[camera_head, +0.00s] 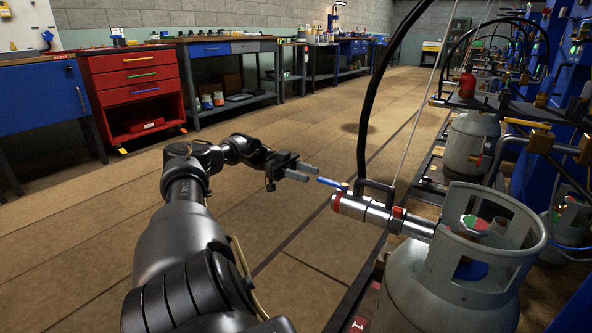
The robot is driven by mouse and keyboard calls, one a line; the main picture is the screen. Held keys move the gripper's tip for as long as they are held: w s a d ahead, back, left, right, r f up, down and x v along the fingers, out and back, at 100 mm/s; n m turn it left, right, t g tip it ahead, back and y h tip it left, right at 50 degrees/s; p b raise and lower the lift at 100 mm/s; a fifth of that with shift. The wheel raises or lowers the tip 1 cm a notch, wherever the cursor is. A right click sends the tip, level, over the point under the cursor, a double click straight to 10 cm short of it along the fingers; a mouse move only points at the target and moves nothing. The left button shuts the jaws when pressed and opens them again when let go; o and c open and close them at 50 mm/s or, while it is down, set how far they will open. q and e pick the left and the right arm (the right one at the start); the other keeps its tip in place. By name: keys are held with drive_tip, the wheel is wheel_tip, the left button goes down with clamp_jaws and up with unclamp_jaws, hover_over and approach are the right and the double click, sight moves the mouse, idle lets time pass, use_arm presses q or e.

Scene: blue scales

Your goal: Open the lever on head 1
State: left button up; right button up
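The filling head (385,213) is a silver cylinder with a red end, joined to the valve of a grey gas cylinder (440,285) at the lower right. A number 1 is marked on the floor-level rail beside it. A thin blue lever (331,183) sticks out to the left from the top of the head. My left gripper (312,173) is just left of the lever's tip, with its fingers pointing right toward it. The fingers look apart, with a narrow gap and nothing seen between them. Contact with the lever cannot be told. My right gripper is not in view.
A black hose (370,100) rises from the head in a tall arc. More gas cylinders (469,143) and blue scale columns (560,100) line the right side. A red tool cabinet (134,88) and workbenches stand along the back left. The brown floor between is clear.

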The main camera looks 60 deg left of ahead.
use_arm(q)
drive_tip(key=shift+v, duration=1.8)
drive_tip(key=shift+w+d, duration=0.1)
